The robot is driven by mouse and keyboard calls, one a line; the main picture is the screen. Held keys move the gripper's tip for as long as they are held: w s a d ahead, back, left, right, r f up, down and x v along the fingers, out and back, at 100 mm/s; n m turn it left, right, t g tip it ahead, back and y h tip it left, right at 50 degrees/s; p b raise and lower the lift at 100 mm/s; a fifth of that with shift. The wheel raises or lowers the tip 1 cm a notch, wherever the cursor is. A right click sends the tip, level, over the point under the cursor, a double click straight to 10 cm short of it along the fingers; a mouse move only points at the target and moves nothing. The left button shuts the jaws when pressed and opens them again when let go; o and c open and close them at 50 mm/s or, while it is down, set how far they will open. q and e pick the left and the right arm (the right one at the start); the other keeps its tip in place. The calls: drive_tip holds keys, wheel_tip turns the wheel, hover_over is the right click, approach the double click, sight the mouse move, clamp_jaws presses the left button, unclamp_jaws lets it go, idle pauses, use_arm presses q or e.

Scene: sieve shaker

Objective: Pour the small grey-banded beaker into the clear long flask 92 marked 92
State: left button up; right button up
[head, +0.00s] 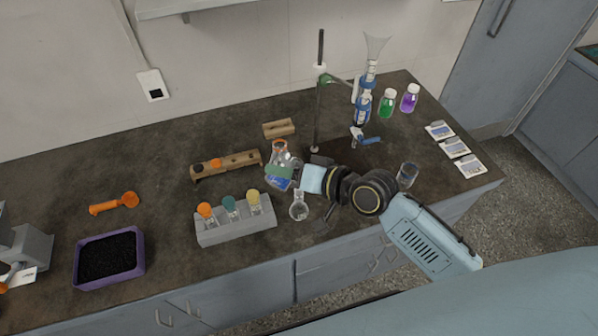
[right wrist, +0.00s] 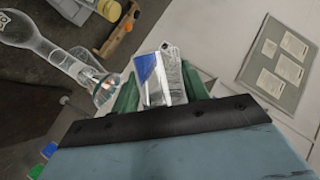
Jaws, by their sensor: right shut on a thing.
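My right gripper (head: 282,172) is shut on a clear glass beaker with a blue patch (right wrist: 160,78). The beaker sits between the green fingertips, and I cannot make out a grey band on it. A clear round flask with a long neck (head: 299,208) stands just in front of my right gripper on the bench. In the right wrist view the long flask (right wrist: 22,30) lies to the left, its neck running towards the fingers. Its mark is too blurred to read. Another small beaker with a dark band (head: 407,175) stands to the right. My left gripper is out of view.
A grey rack with several coloured stoppers (head: 236,222) stands left of the flask. A wooden rack (head: 227,165) is behind it. A stand with a clamped column (head: 319,100) rises behind my gripper. A purple tray of black grains (head: 109,258) is far left. Green (head: 388,103) and purple bottles (head: 409,98) stand back right.

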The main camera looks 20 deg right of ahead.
drive_tip(key=shift+f+m+b, duration=0.25)
drive_tip(key=shift+m+b, duration=0.15)
drive_tip(key=shift+b, duration=0.55)
drive_tip(key=shift+d+r+m+y+b, duration=0.15)
drive_tip(key=shift+r+m+y+b, duration=0.5)
drive_tip(key=shift+m+y+b, duration=0.55)
idle(0.8)
drive_tip(key=shift+w+d+f+m+b, duration=0.15)
drive_tip(key=shift+f+m+b, duration=0.25)
drive_tip(key=shift+m+b, duration=0.45)
idle(1.7)
drive_tip(key=shift+w+d+r+m+y, duration=0.15)
drive_tip(key=shift+r+m+y, duration=0.1)
drive_tip(key=shift+m+y, duration=0.3)
idle(2.0)
